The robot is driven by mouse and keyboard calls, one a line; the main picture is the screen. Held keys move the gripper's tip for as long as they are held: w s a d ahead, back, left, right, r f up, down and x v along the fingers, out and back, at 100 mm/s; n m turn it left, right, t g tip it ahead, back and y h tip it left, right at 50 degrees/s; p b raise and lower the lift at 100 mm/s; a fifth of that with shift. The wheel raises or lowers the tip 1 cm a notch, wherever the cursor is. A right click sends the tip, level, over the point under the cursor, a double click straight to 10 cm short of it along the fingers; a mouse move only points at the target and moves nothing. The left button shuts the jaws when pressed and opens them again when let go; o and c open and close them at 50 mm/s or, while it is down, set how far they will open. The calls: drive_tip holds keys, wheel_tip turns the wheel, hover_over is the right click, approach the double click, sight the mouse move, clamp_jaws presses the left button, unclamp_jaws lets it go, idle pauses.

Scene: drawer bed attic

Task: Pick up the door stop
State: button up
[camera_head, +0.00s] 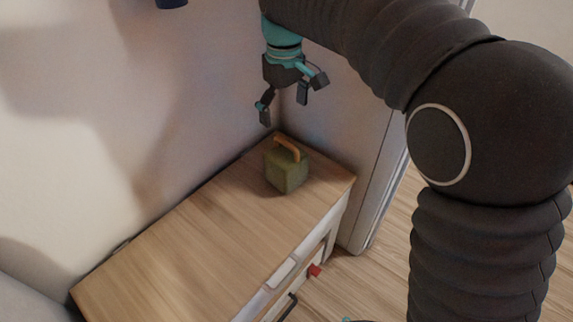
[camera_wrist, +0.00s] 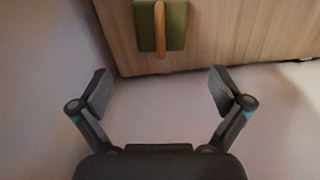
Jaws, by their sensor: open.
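The door stop (camera_head: 286,172) is a green block with an orange-tan handle on top. It stands upright on the wooden top of a drawer unit (camera_head: 190,240), near its far end by the wall corner. My gripper (camera_head: 284,106) is above the door stop in the head view, open and empty, apart from it. In the wrist view the door stop (camera_wrist: 174,26) is at the top edge, partly cut off, with its handle pointing down the picture. My gripper's fingers (camera_wrist: 160,92) are spread wide below it, with nothing between them.
Walls rise close behind and beside the unit's far end. A red object (camera_head: 314,270) is at the unit's front, above the wood floor (camera_head: 375,275). The rest of the wooden top is clear.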

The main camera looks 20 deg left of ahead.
sight(286, 153)
wheel_tip(286, 153, down, 8)
drive_tip(key=shift+r+b, duration=0.1)
drive_tip(key=shift+b, duration=0.35)
drive_tip(key=shift+s+d+f+b, duration=0.1)
drive_tip(key=shift+d+f+b, duration=0.05)
drive_tip(key=shift+f, duration=1.25)
drive_tip(key=shift+s+d+f+b, duration=0.1)
drive_tip(key=shift+d+f+b, duration=0.05)
drive_tip(key=shift+f, duration=1.2)
drive_tip(key=shift+c, duration=0.3)
drive_tip(key=c, duration=1.2)
drive_tip(key=shift+r, duration=0.1)
drive_tip(key=shift+c, duration=1)
